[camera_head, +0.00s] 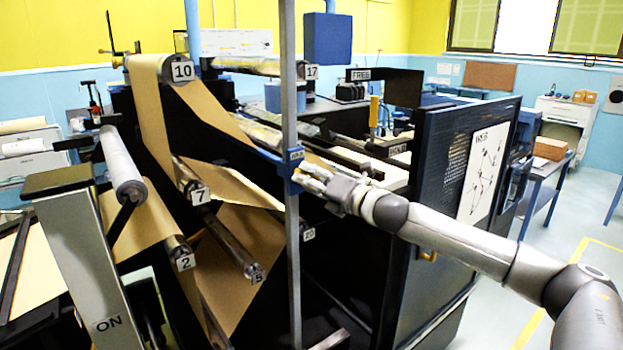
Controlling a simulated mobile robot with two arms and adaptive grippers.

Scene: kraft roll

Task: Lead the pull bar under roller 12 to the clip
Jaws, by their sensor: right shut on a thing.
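My right gripper (314,182) reaches in from the right, beside the grey upright post at the middle of the machine. It is shut on what looks like the blue pull bar (269,155), which lies at the lower end of a brown paper web (222,112) coming down from roller 10 (160,66). The post covers part of the bar and the fingertips, so the exact grip is hard to see. No label 12 is readable, and I cannot pick out roller 12 or the clip for sure. My left gripper is not in view.
Rollers 7 (188,181), 5 (236,245) and 2 (180,250) carry brown paper on the left. The grey post (291,90) stands close in front of the gripper. A dark machine door (432,165) stands right of it.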

